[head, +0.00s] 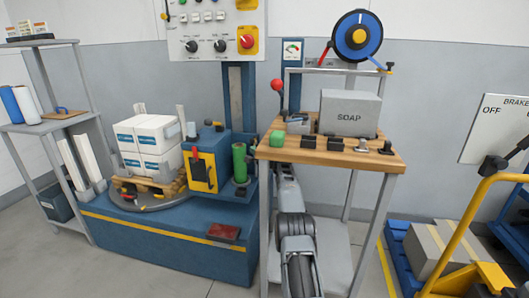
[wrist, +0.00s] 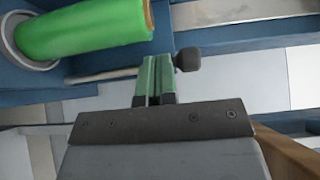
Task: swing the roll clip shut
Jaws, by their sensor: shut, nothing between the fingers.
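The green roll (wrist: 80,30) lies across the upper left of the wrist view, with a pale round flange at its left end. In the head view the green roll (head: 239,162) stands upright at the right of the blue machine. A thin grey rod with a dark round knob (wrist: 188,60) runs beside the roll; it looks like the roll clip, standing away from the roll. My gripper (wrist: 155,62) is shut and empty, its green fingers overlapping the rod in the picture. I cannot tell whether they touch it. In the head view my gripper is hidden behind the wooden bench.
A yellow-and-blue box (head: 202,165) and stacked white cartons (head: 150,140) stand left of the roll.

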